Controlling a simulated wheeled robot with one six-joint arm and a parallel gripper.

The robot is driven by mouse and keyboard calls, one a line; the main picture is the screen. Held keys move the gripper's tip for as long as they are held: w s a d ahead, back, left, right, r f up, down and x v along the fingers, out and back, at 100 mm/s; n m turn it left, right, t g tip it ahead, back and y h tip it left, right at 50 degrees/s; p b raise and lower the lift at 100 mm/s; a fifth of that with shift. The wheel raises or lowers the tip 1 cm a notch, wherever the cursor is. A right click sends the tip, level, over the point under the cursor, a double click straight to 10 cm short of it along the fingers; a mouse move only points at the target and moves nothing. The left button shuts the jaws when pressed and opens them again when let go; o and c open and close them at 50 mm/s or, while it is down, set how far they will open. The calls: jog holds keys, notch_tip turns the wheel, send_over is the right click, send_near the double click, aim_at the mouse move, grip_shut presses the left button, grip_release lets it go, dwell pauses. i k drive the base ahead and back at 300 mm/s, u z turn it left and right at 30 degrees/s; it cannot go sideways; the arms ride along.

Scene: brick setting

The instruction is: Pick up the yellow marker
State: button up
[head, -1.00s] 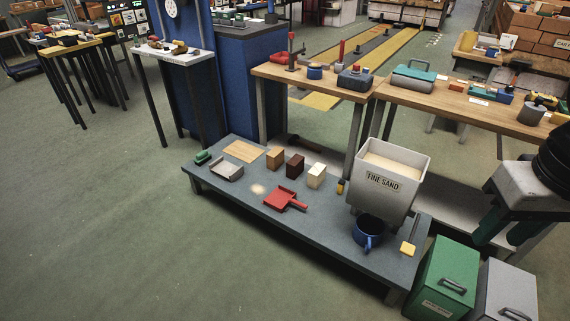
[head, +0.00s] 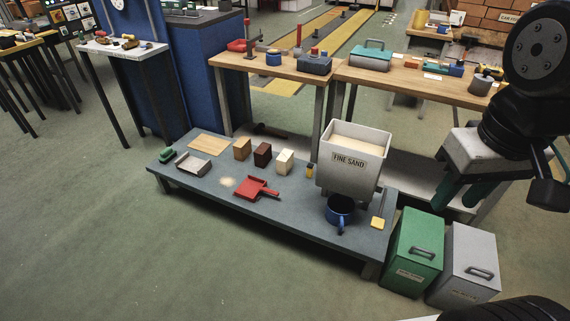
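A small upright yellow item with a black part (head: 309,170), which looks like the yellow marker, stands on the low grey table (head: 290,217). It is just left of the sand bin (head: 352,172) and right of the pale block; it is too small to make out fully. My gripper (head: 459,203) is at the right of the head view, with two dark green fingers pointing down. The fingers are apart and nothing shows between them. It is well to the right of the yellow item, with the sand bin between them in the picture.
A blue mug (head: 340,211) and a yellow-ended tool (head: 378,223) are at the table's right end. A red dustpan (head: 256,188) and several blocks lie left. Green (head: 411,250) and grey (head: 464,264) boxes stand on the floor. The front floor is clear.

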aim_at(310, 166)
jog(key=u, duration=0.55)
jog(key=k, duration=1.2)
jog(key=u, duration=0.85)
jog(key=i, duration=2.4)
jog(key=z, duration=0.6)
jog(key=i, duration=0.8)
jog(key=z, duration=1.55)
jog(key=i, duration=0.8)
jog(key=z, duration=0.65)
